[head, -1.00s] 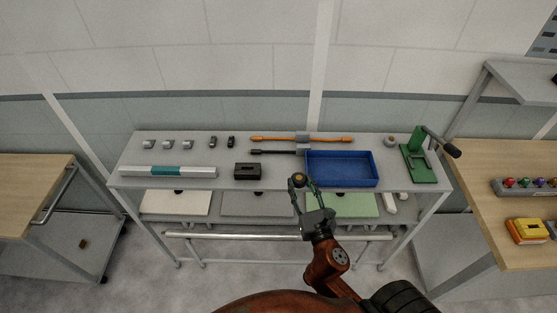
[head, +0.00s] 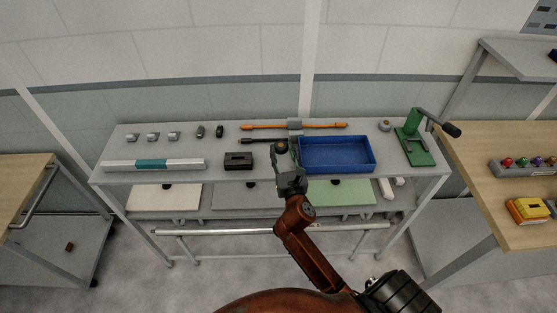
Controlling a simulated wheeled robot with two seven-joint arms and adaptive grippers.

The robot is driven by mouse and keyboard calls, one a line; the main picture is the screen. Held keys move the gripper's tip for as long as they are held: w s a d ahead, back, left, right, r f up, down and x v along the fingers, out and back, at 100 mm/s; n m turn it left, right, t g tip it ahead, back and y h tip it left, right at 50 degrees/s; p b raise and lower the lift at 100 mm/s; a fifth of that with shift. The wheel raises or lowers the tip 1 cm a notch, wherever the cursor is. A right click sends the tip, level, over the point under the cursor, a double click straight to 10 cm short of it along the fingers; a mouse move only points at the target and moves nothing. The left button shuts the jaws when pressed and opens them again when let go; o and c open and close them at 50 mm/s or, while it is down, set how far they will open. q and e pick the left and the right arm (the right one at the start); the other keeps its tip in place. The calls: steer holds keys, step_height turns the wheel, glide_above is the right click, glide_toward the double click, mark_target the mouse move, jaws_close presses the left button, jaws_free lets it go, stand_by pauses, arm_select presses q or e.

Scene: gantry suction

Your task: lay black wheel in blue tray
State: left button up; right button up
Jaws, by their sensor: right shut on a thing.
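The blue tray (head: 338,156) lies on the grey bench, right of the middle, and looks empty. My right gripper (head: 282,151) reaches over the bench just left of the tray. It is shut on a small dark round thing with a yellowish centre, which looks like the black wheel (head: 282,146). The fingers hide part of the wheel, and it appears outside the tray, by its left wall. My left gripper is not in view.
A black slotted block (head: 238,160) stands left of the gripper. An orange-handled tool (head: 265,127) and a black-handled bar (head: 258,141) lie behind. A green lever press (head: 412,143) stands right of the tray. Several small grey parts line the back left.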

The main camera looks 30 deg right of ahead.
mark_target(280, 162)
steer(key=shift+w+f, duration=0.45)
steer(key=shift+f, duration=0.05)
step_height(280, 162, down, 3)
steer(key=shift+w+a+r+b, duration=0.1)
steer(key=shift+w+b, duration=0.05)
steer(key=shift+b, duration=0.75)
steer(key=shift+f, duration=0.25)
steer(key=shift+f, duration=0.2)
steer(key=o, duration=1.2)
steer(key=shift+r, duration=0.1)
